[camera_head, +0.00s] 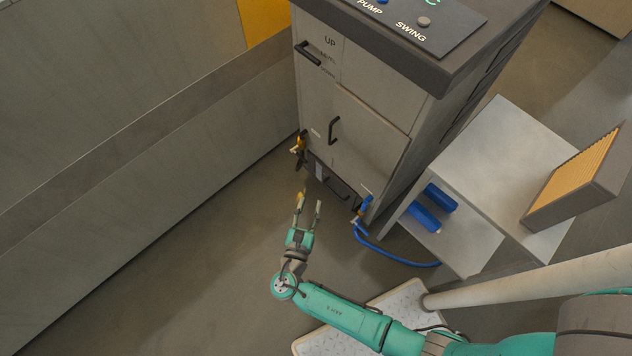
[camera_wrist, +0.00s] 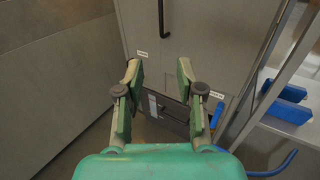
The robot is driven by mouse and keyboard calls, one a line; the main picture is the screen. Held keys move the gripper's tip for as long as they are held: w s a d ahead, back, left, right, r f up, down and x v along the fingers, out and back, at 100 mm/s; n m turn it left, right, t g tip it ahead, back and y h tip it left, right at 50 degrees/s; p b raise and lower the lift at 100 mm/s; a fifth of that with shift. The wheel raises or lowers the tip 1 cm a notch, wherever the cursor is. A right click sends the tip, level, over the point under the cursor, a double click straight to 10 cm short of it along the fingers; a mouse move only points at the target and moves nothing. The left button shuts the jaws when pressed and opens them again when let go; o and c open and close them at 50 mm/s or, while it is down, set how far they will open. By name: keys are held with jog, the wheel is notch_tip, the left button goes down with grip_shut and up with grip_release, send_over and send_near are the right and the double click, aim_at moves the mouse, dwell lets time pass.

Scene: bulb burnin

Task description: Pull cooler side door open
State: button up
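The cooler (camera_head: 318,100) is a tall grey cabinet with a dark top panel marked PUMP and SWING. Its side door (camera_head: 372,133) is a grey panel low on the face toward me, with a black vertical bar handle (camera_head: 334,130) near its left edge. The handle's lower part shows at the top of the wrist view (camera_wrist: 161,17). I cannot tell whether the door is fully closed. My gripper (camera_head: 309,199) is open and empty, in front of and below the door, apart from the handle. Its spread fingers also show in the wrist view (camera_wrist: 158,70).
A dark drawer-like unit (camera_head: 328,178) sits under the door. A yellow valve (camera_head: 299,143) is at its left, and a blue valve with a blue hose (camera_head: 385,254) at its right. A long wall (camera_head: 150,170) runs left. Floor between is clear.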

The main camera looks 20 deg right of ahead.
jog(key=shift+v, duration=2)
